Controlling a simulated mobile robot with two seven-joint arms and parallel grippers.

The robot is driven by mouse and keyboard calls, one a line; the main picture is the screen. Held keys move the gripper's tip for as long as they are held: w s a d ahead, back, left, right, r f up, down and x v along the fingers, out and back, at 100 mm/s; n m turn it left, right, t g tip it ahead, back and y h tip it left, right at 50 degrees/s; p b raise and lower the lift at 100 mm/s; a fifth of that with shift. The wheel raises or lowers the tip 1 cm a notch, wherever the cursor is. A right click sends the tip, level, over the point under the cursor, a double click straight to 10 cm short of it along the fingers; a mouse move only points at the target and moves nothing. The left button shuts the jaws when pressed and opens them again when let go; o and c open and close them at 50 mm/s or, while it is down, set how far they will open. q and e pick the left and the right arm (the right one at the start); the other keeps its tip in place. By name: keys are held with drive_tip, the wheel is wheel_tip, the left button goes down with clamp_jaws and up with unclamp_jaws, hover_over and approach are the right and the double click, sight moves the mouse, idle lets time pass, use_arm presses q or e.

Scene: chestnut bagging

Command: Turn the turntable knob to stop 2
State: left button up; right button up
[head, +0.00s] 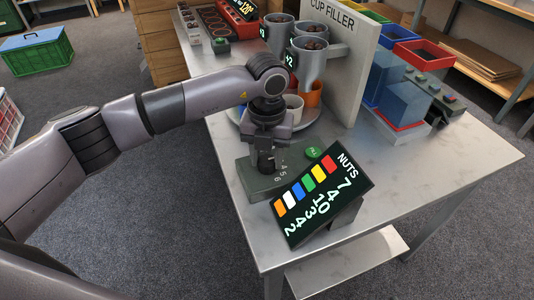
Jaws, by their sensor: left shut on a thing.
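The turntable (307,121) is a pale round plate on the steel table, with a white cup (294,106) and an orange cup (313,94) on it. In front of it stands a dark green control box (262,187) with printed stop numbers, of which 4, 5 and 6 show, and a green button (313,152). My left gripper (266,166) points down over this box and is shut on the turntable knob, which it mostly hides. I cannot read which stop the knob points to. My right gripper is not in view.
A tilted NUTS display (322,196) stands close to the right of the box. The grey CUP FILLER panel (347,60) and the hoppers (311,62) rise behind the turntable. Coloured bins (403,104) stand at right. The table's right front (440,165) is clear.

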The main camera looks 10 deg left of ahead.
sight(267, 160)
use_arm(q)
drive_tip(key=n, duration=0.3)
drive_tip(key=shift+r+n, duration=0.1)
drive_tip(key=shift+n, duration=0.3)
drive_tip(key=n+p, duration=0.1)
drive_tip(key=n, duration=0.2)
drive_tip(key=shift+n, duration=1)
drive_tip(key=o, duration=1.1)
drive_tip(key=shift+c, duration=0.2)
drive_tip(key=shift+r, duration=3.6)
drive_tip(key=shift+f, duration=0.1)
